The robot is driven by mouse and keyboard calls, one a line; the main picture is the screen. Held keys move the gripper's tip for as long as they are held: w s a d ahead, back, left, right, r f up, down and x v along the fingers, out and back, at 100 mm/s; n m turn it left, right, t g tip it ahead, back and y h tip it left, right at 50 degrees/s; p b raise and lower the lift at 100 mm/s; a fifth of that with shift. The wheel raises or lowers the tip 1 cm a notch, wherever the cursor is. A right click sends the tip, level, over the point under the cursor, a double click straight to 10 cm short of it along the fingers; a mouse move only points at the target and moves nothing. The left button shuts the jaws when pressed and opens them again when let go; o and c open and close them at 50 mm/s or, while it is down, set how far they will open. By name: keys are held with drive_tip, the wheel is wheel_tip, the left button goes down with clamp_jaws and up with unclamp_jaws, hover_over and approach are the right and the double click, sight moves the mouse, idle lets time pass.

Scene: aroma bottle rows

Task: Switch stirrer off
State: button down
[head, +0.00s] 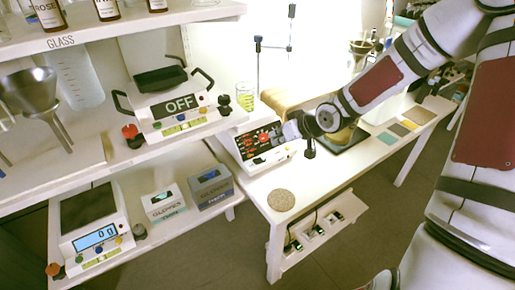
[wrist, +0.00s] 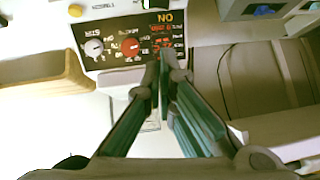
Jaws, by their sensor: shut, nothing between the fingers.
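A white device with a black control panel (head: 258,140), which seems to be the stirrer, stands at the left end of the table. My gripper (head: 285,132) is at the right side of this panel in the head view, its fingertips hard to make out. In the wrist view the panel (wrist: 118,48) appears upside down, with a grey knob (wrist: 94,47), a red knob (wrist: 130,46), red digits and an orange sign reading ON when turned over. There my gripper (wrist: 164,62) is shut and empty, its tips just in front of the panel's edge. Contact cannot be told.
Another device (head: 178,108) reading OFF stands on the shelf at the left, and a scale (head: 95,225) reading 0 g is below. A round cork-like mat (head: 281,200) lies on the table. A beaker of yellow liquid (head: 245,96) stands behind the panel.

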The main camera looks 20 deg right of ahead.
drive_tip(key=shift+w+f, duration=0.1)
drive_tip(key=b, duration=0.3)
hover_over(261, 160)
wheel_tip(261, 160, down, 7)
drive_tip(key=shift+d+r, duration=0.1)
wheel_tip(261, 160, down, 2)
drive_tip(key=shift+f, duration=0.2)
drive_tip(key=shift+a+f+b, duration=0.25)
drive_tip(key=shift+f+b, duration=0.05)
drive_tip(key=shift+f, duration=0.5)
drive_tip(key=shift+a, duration=0.1)
drive_tip(key=shift+a+f+b, duration=0.25)
drive_tip(key=shift+f+b, duration=0.15)
drive_tip(key=shift+b, duration=0.3)
drive_tip(key=shift+d+h, duration=0.2)
drive_tip(key=shift+h, duration=0.1)
drive_tip(key=shift+d+r, duration=0.1)
drive_tip(key=shift+d, duration=0.05)
